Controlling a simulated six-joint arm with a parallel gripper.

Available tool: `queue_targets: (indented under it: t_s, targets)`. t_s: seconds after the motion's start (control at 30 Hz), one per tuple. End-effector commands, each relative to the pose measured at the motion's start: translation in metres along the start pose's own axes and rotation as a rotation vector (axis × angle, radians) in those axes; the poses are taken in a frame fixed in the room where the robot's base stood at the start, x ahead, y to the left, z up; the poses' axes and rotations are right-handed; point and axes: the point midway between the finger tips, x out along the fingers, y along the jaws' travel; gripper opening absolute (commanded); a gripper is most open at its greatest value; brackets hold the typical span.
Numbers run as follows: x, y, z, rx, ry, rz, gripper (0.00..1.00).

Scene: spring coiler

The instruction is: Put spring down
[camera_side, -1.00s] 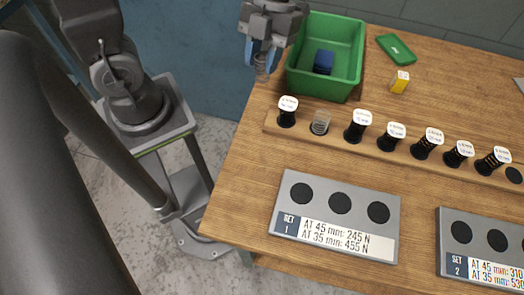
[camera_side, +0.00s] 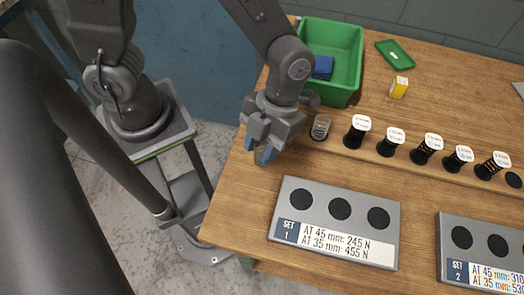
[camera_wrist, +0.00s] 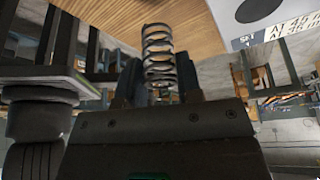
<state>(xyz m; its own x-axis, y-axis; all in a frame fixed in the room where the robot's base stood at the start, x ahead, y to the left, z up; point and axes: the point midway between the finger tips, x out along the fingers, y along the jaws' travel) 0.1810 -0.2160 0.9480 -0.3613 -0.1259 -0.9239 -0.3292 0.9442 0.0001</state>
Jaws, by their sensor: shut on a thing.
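My gripper (camera_side: 264,150) is shut on a metal coil spring, which shows between the two fingers in the wrist view (camera_wrist: 159,52). In the side view the spring is mostly hidden by the fingers. The gripper is over the left part of the wooden table, left of the rack and above and left of the Set 1 plate (camera_side: 277,238). The plate has three dark round spots, all bare, and a label reading 245 N and 455 N. I cannot tell how high the spring is above the table.
A green bin (camera_side: 350,45) with a blue thing (camera_side: 323,67) stands behind. A yellow box (camera_side: 399,87), a green lid (camera_side: 395,54) and the Set 2 plate (camera_side: 449,215) lie right.

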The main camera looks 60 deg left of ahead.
Motion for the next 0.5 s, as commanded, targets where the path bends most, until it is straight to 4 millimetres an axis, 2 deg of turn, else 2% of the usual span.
queue_targets:
  t_s: [0.1, 0.2, 0.5]
  targets:
    - [0.018, 0.001, 0.007, -0.003, 0.005, 0.005, 0.09]
    - [0.028, 0.001, 0.011, -0.002, 0.004, 0.004, 0.09]
    - [0.03, 0.001, 0.013, -0.001, 0.0, 0.0, 0.09]
